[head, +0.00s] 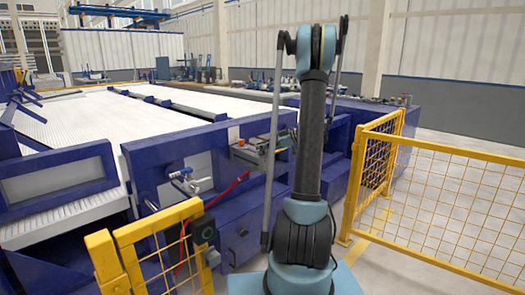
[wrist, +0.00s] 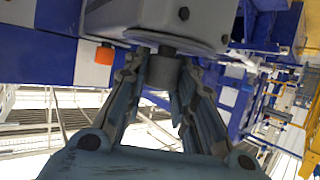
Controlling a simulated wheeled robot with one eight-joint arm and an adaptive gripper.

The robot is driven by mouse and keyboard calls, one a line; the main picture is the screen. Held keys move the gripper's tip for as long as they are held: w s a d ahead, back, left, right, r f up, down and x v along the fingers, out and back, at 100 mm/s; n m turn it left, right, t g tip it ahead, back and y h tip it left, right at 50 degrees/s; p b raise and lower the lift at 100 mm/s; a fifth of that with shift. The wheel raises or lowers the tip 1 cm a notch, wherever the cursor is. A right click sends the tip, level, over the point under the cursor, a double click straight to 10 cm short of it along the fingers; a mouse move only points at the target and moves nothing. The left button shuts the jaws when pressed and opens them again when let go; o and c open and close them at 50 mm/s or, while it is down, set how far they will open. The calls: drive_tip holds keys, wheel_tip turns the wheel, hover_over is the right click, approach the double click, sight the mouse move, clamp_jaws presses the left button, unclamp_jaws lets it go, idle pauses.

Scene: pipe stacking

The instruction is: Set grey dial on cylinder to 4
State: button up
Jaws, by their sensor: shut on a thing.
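In the wrist view, a large grey rounded body (wrist: 145,20), seemingly the cylinder, fills the top middle. A short grey dial (wrist: 162,72) sticks out from its underside in the picture. My gripper (wrist: 163,84) has one finger on each side of the dial and is shut on it. The number the dial points to cannot be read. In the head view my own arm stands in front, and the gripper and dial are not visible there.
An orange block (wrist: 104,55) sits left of the dial. Blue machinery (head: 240,215) stands close ahead of my arm, with a red hose (head: 228,190). Yellow mesh fences stand at right (head: 450,185) and front left (head: 165,240). Open floor (head: 480,140) lies right.

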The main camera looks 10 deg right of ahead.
drive_tip(key=m+t+h, duration=0.1)
drive_tip(key=m+t, duration=0.1)
drive_tip(key=m+t+h, duration=0.2)
drive_tip(key=m+t, duration=0.1)
drive_tip(key=shift+s+m+h, duration=0.1)
drive_tip(key=shift+m+h, duration=0.2)
drive_tip(key=shift+m+t+h, duration=1.5)
drive_tip(key=shift+m+h, duration=0.6)
drive_tip(key=o, duration=1.1)
drive_tip(key=shift+v, duration=5.9)
